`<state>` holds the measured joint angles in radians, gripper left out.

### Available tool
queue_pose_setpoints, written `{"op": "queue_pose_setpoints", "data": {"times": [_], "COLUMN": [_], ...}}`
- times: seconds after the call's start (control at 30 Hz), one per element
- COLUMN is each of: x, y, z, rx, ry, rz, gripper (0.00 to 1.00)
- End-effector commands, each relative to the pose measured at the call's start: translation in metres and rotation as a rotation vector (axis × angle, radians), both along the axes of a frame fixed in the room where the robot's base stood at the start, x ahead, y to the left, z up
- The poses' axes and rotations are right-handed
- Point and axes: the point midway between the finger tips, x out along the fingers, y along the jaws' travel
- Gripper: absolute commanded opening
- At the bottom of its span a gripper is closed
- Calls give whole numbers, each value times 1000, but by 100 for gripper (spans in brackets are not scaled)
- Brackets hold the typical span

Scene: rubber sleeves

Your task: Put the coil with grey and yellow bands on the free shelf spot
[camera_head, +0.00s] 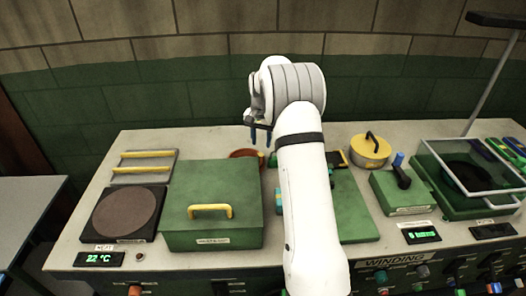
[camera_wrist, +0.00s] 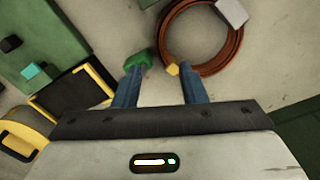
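A copper-red coil (camera_wrist: 203,70) lies on the bench in the wrist view, with a grey band (camera_wrist: 232,12) and a yellow band (camera_wrist: 172,68). Its upper part is cut off by the frame edge. In the head view a reddish-brown ring (camera_head: 246,153) shows behind the green box, partly hidden. My gripper (camera_wrist: 158,78) is open and empty, its blue fingers apart. The right fingertip is close to the yellow band; contact cannot be told. In the head view my gripper (camera_head: 260,135) points down above the ring. No free shelf spot can be clearly made out.
A green box (camera_head: 210,180) with a yellow handle stands in front of the ring. A dark round plate (camera_head: 124,211) is at left. A yellow lidded pot (camera_head: 369,152) and a clear-framed green machine (camera_head: 470,180) are at right. A small green piece (camera_wrist: 138,62) is near my left fingertip.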

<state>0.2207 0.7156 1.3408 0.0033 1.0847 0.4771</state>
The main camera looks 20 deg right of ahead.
Motion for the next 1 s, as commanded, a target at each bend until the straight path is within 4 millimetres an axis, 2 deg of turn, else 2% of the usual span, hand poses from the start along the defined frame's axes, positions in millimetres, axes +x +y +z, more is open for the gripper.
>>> {"op": "queue_pose_setpoints", "data": {"times": [0.17,0.27,0.37,0.5,0.7,0.87,1.0], "x": [-12,-34,-66,-118,-200,-269,-324], "y": [10,26,45,71,102,122,134], "z": [26,55,86,120,149,155,148], "rx": [-4,-10,-19,-30,-51,-70,-85], "ry": [-16,-39,-67,-105,-159,-203,-237], "rz": [33,85,154,253,394,505,595], "gripper": [38,38,38,38,38,38,38]}}
